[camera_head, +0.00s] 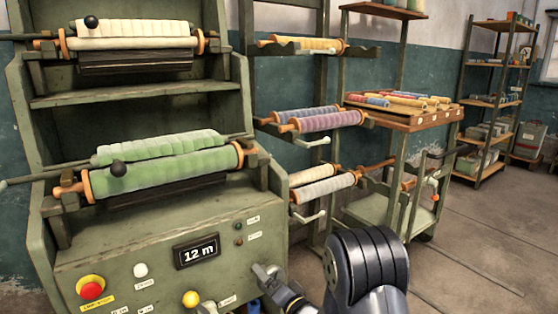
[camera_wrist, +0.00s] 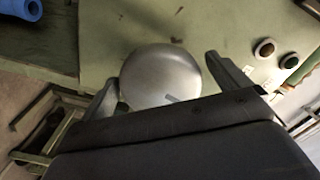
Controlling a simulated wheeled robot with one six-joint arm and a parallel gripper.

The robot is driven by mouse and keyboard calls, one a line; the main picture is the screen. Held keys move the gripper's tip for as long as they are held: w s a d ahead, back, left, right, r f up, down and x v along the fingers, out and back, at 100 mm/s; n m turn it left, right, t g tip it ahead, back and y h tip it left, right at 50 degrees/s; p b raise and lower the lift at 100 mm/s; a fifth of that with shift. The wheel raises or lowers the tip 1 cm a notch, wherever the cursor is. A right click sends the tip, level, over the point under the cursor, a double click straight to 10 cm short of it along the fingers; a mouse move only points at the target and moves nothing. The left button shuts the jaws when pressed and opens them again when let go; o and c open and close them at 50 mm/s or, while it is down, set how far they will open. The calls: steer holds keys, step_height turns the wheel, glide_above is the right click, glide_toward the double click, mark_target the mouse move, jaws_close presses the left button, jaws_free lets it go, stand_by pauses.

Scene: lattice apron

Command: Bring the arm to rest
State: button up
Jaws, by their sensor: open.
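My arm (camera_head: 365,272) reaches in from the bottom of the head view, right of the machine's front panel. In the wrist view my gripper (camera_wrist: 162,72) is open, with one finger on each side of a round pale grey knob (camera_wrist: 158,78). The knob's lower edge is hidden behind my gripper's dark body. I cannot tell whether the fingers touch it. In the head view the grey end of my arm is close to the panel's lower right and partly cut off by the frame.
The green machine (camera_head: 50,270) carries a white roll (camera_head: 130,35), a green roll (camera_head: 165,170) and a red stop button (camera_head: 91,290). Its display (camera_head: 196,251) reads 12 m. A rolling cart (camera_head: 385,212) and shelves (camera_head: 490,100) stand right. Floor at lower right is clear.

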steer(key=n, duration=0.4)
steer(key=n+p, duration=0.1)
steer(key=n, duration=0.2)
steer(key=shift+n, duration=0.3)
steer(key=n+p, duration=0.2)
steer(key=n, duration=0.2)
steer(key=shift+r, duration=0.1)
steer(key=shift+n+p, duration=0.9)
steer(key=shift+n, duration=0.9)
steer(key=shift+d, duration=0.1)
